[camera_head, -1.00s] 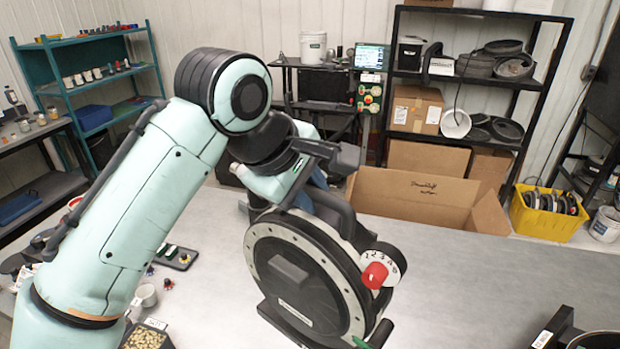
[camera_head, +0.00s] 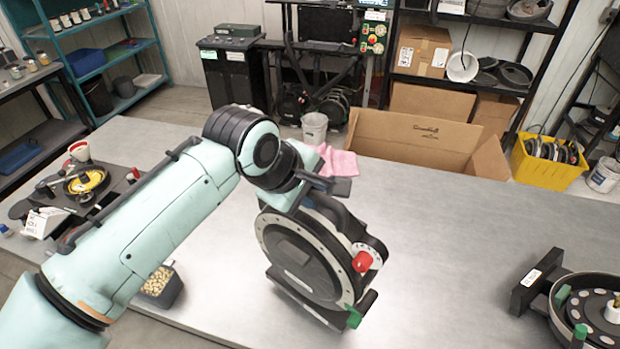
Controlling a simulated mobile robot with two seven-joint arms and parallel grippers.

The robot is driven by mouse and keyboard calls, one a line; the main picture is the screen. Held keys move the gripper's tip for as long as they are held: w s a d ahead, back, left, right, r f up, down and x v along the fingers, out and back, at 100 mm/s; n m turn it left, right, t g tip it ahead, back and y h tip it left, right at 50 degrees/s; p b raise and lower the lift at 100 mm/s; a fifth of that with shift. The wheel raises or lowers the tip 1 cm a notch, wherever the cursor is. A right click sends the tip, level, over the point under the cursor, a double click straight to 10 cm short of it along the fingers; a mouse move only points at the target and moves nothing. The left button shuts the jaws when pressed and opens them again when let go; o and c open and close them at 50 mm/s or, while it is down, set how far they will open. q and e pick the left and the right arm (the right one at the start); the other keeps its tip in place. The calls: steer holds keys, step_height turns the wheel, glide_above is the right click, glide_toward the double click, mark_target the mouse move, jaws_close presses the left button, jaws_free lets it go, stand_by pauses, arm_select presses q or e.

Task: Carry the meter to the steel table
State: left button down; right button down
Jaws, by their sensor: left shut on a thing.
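The seed meter (camera_head: 298,262) is a black upright disc housing with a pale dotted rim, a red knob (camera_head: 362,262) on a numbered white dial and a green tab at its lower right. My left gripper (camera_head: 322,188) is shut on its top, its fingers partly hidden by the wrist and the meter. The meter is over the middle of the grey steel table (camera_head: 430,260), slightly tilted in the picture. I cannot tell whether its base touches the surface. My right gripper is not in view.
Another round meter assembly (camera_head: 595,312) lies at the table's right edge. A seed cup (camera_head: 160,285) is beside my left arm, and a tray with a yellow-ringed part (camera_head: 88,182) is at left. A pink cloth (camera_head: 338,162) lies behind the meter. Table right of it is clear.

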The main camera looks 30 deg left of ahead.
arm_select(q)
steer(key=shift+f, duration=1.6)
steer(key=c, duration=0.9)
jaws_free()
steer(key=shift+f, duration=0.15)
steer(key=v, duration=1.2)
steer(key=shift+w, duration=0.1)
